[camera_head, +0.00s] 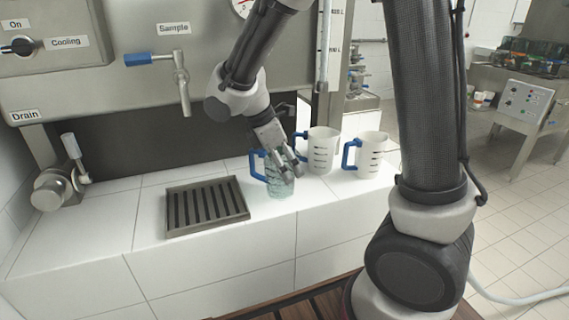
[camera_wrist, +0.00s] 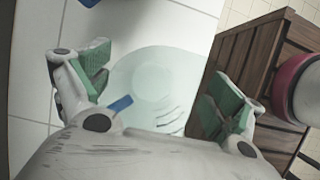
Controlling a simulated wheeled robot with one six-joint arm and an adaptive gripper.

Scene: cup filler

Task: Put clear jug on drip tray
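The clear jug (camera_head: 281,186) with a blue handle stands upright on the white tiled counter, right of the drip tray. My gripper (camera_head: 287,161) is over it, pointing down, and hides part of its top. In the wrist view the jug (camera_wrist: 150,80) shows from above between the two green-padded fingers of my gripper (camera_wrist: 160,90). The fingers are apart, one on each side; I see no clear contact. The drip tray (camera_head: 208,227), a dark slatted grate in a metal frame, is empty on the counter.
Two white jugs with blue handles stand close by on the right, one (camera_head: 322,152) just behind the clear jug, the other (camera_head: 371,156) farther right. A sample tap (camera_head: 182,82) hangs above the tray. A drain valve (camera_head: 62,186) is at left. The counter between jug and tray is clear.

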